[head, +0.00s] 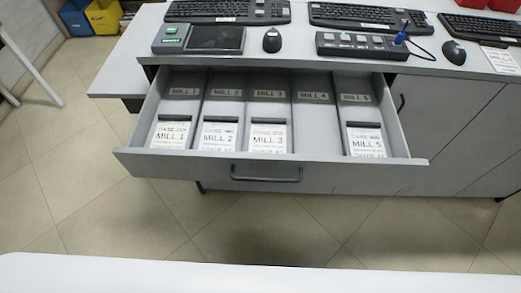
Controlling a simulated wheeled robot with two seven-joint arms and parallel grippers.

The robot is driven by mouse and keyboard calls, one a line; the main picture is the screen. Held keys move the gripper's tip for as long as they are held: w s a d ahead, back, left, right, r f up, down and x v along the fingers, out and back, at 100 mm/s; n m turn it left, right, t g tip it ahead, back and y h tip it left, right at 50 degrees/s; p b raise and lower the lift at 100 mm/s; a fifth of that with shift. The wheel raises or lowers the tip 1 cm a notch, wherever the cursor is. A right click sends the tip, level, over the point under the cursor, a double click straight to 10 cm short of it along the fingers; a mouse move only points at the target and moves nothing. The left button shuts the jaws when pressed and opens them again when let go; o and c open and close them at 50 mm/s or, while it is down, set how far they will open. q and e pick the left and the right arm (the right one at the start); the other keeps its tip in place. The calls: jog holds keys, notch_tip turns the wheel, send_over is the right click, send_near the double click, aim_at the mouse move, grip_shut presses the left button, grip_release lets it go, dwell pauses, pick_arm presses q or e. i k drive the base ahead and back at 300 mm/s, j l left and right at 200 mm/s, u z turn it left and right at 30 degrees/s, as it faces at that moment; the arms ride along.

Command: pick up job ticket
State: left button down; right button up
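White printed job tickets stand in an open grey drawer (265,173): one reading MILL 1 (170,135), one MILL 2 (217,136), one MILL 3 (268,138) and one MILL 5 (366,140). The slot labelled MILL 4 (315,125) holds no ticket. Another white paper with print (502,61) lies on the desk top at the right; its text is too small to read. Neither of my grippers is in view.
The desk top (290,47) holds keyboards (227,11), a black-screened device (215,38), mice (272,40) and a button box (366,46). The drawer handle (266,174) faces me. Yellow (103,16) and blue bins stand far left. Tiled floor in front is clear.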

aim_at(500, 60)
jog(key=j+z, duration=0.1)
jog(key=z, duration=1.35)
jog(key=u, duration=0.15)
